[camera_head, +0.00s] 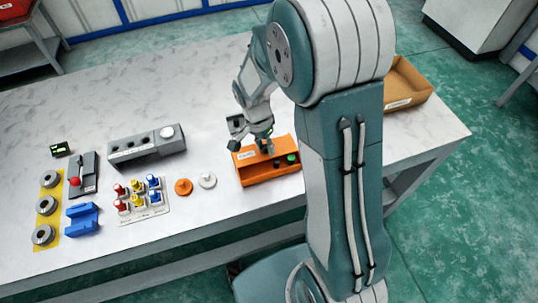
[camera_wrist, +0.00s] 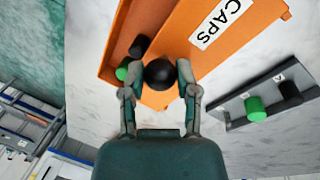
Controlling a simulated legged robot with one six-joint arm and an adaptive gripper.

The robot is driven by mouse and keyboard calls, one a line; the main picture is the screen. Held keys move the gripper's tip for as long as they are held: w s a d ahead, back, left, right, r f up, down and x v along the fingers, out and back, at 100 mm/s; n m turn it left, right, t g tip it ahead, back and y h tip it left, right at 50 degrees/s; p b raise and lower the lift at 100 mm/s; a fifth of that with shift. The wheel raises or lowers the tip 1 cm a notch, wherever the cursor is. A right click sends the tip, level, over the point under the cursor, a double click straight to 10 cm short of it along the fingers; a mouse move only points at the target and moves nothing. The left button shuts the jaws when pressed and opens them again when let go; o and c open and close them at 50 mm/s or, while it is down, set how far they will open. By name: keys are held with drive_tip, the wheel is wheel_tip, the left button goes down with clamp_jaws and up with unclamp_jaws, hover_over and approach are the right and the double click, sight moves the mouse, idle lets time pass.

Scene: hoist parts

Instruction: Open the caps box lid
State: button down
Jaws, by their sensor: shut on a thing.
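The orange caps box (camera_head: 268,173) stands on the table near its front edge. Its orange lid, labelled CAPS, shows large in the wrist view (camera_wrist: 185,32), set off to the right of the box. The left part of the box is uncovered, with a black cap (camera_wrist: 139,45) and a green cap (camera_wrist: 122,73) inside. My gripper (camera_wrist: 160,78) is shut on the round black knob (camera_wrist: 160,72) of the lid. In the head view my gripper (camera_head: 264,142) is over the box and partly hides it.
A grey rack (camera_wrist: 238,103) with a green and a black cap lies beside the box. A brown tray (camera_head: 409,100) stands behind my arm.

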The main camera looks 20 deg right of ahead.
drive_tip(key=shift+w, duration=1)
drive_tip(key=shift+c, duration=1.7)
unclamp_jaws()
drive_tip(key=shift+f, duration=0.1)
wheel_tip(320, 180, up, 12)
drive_tip(key=w+a, duration=0.1)
drive_tip(key=w, duration=0.1)
drive_tip(key=shift+a, duration=0.2)
